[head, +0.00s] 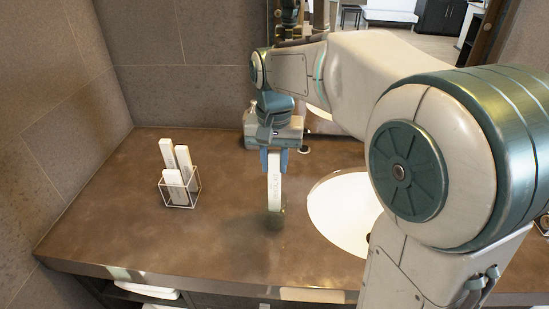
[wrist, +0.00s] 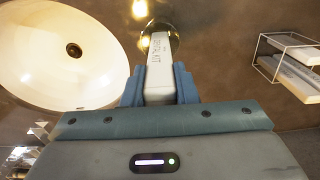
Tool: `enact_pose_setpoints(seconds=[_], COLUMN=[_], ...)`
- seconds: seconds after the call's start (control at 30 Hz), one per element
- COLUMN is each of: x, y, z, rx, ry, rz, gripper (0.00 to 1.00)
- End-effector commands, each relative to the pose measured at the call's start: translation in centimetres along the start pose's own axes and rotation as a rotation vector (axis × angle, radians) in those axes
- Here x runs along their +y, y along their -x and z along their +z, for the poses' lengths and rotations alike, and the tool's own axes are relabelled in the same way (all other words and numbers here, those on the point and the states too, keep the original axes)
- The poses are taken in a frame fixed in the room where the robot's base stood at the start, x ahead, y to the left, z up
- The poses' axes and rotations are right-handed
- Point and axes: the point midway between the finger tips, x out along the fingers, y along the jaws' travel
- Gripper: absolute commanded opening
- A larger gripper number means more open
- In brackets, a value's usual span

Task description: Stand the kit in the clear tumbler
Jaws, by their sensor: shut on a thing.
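The kit is a slim white box with "DENTAL KIT" lettering. It hangs upright from my gripper (head: 274,155) in the head view (head: 274,186) and points away from the camera in the wrist view (wrist: 160,72). My gripper is shut on its upper end. The clear tumbler (head: 274,220) stands on the counter directly below, dark and hard to make out. In the wrist view its round rim (wrist: 174,30) shows around the kit's far end. The kit's lower end overlaps the tumbler's mouth; how deep it reaches inside I cannot tell.
A wire-framed holder (head: 181,204) with several white boxes stands to the left on the brown counter (head: 120,225). A white oval basin (head: 335,215) lies close to the right of the tumbler. The counter between holder and tumbler is clear. A wall and mirror stand behind.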

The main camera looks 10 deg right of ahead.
Motion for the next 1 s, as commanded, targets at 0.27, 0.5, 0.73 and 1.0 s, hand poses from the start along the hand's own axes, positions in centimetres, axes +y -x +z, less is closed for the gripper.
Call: enact_pose_setpoints(seconds=[0.27,0.5,0.73,1.0], x=[0.0,0.0,0.0,0.0], y=[-1.9,-3.1,-3.4,-3.3], z=[0.0,0.0,0.0,0.0], rx=[0.000,0.000,0.000,0.000], ry=[0.000,0.000,0.000,0.000], rz=[0.000,0.000,0.000,0.000], gripper=[0.00,0.00,0.00,0.51])
